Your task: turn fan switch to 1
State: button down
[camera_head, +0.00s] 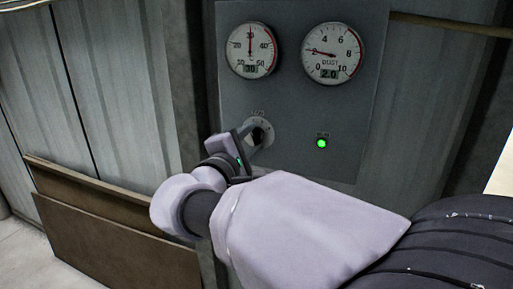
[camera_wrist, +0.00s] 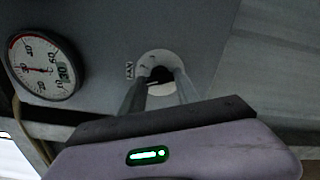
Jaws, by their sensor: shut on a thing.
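The fan switch (camera_wrist: 160,75) is a dark rotary knob on a round pale plate, on a grey control panel. In the head view the fan switch (camera_head: 266,130) sits below the left gauge, partly hidden by my gripper. My gripper (camera_head: 258,138) reaches it from the lower left, its fingers closed around the knob. In the wrist view the two fingers of my gripper (camera_wrist: 160,82) stand on either side of the knob. The marks around the plate are too small to read, so I cannot tell which position the knob points to.
The grey panel (camera_head: 290,95) carries a left gauge (camera_head: 250,50) reading about 30 and a right dust gauge (camera_head: 333,53) reading about 2.0. A green lamp (camera_head: 321,143) is lit right of the switch. Brown boards (camera_head: 110,235) lean against the corrugated wall at lower left.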

dwell(0.4)
jog(key=c, duration=0.9)
grip_release()
jog(key=p+v, duration=0.4)
jog(key=v, duration=1.3)
jog(key=shift+s+a, duration=0.1)
jog(key=shift+s, duration=0.1)
